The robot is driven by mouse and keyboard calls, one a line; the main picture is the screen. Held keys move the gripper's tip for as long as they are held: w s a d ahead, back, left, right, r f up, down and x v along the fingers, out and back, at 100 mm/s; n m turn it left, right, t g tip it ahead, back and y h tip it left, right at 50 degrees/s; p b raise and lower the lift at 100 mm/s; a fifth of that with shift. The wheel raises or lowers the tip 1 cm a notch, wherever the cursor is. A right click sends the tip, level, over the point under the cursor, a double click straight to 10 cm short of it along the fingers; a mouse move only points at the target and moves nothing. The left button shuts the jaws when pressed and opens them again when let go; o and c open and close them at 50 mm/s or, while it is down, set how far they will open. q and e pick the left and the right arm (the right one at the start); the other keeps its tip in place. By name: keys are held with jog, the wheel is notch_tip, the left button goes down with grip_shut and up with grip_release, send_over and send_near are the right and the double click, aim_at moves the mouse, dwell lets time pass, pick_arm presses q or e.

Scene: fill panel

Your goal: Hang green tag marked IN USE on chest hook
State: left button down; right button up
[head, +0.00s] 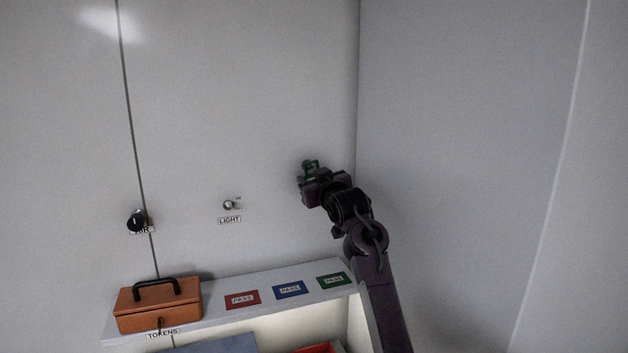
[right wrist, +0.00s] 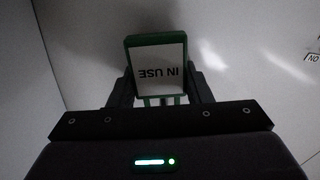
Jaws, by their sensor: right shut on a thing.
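My right gripper (head: 307,180) is raised in front of the back wall, near the corner with the right wall. It is shut on the green tag (head: 311,164). In the right wrist view the tag (right wrist: 156,43) has a green frame and a white face reading IN USE, upside down in that view, between the two fingers (right wrist: 160,88). The chest (head: 150,309) is an orange-brown box with a black handle, at the left end of the shelf. A small dark hook (head: 161,323) shows on its front, above the TOKENS label. My left gripper is not in view.
The white shelf (head: 215,320) holds red (head: 242,299), blue (head: 290,289) and green (head: 333,280) PASS cards. A black knob (head: 137,220) and a LIGHT switch (head: 229,205) are on the back wall. The wall space above the shelf is otherwise clear.

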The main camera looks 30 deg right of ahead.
jog(key=o, duration=1)
jog(key=shift+f, duration=0.1)
jog(key=shift+o, duration=0.2)
jog(key=shift+s+f+b, duration=0.1)
jog(key=shift+s+b, duration=0.2)
jog(key=shift+b, duration=0.05)
jog(key=b+v, duration=0.3)
jog(key=v, duration=0.4)
jog(key=shift+b, duration=0.4)
jog(key=shift+s+a, duration=0.1)
